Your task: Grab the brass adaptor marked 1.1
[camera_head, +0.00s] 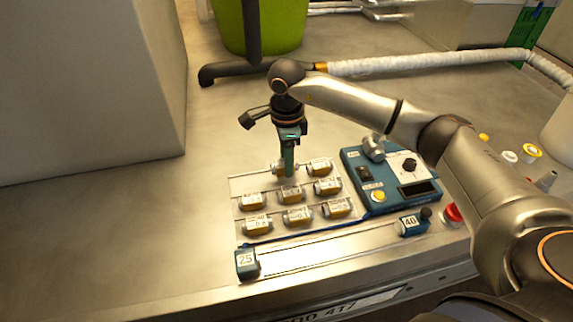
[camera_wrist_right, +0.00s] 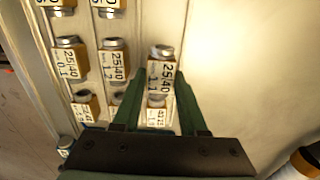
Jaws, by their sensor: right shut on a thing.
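Several brass adaptors with white labels and silver ends sit in rows on a clear tray (camera_head: 236,187) in the head view. My right gripper (camera_head: 288,172) points down at the far row, its green fingers at the far-left adaptor (camera_head: 278,168). In the right wrist view the right gripper (camera_wrist_right: 161,82) is shut on an adaptor (camera_wrist_right: 161,66) whose label appears to read 25/40 and 1.1. A neighbouring adaptor (camera_wrist_right: 113,60) reads 25/40 and seems to show 1.2. The fingers partly hide the adaptors beyond. I cannot tell whether the held one is clear of the tray. My left gripper is not in view.
A blue control box (camera_head: 385,183) with a knob and yellow button stands right of the tray. A rail with blocks marked 25 (camera_head: 246,262) and 40 (camera_head: 410,223) runs in front. A green bucket (camera_head: 280,25) and a wrapped hose (camera_head: 430,62) lie behind. The left tabletop is clear.

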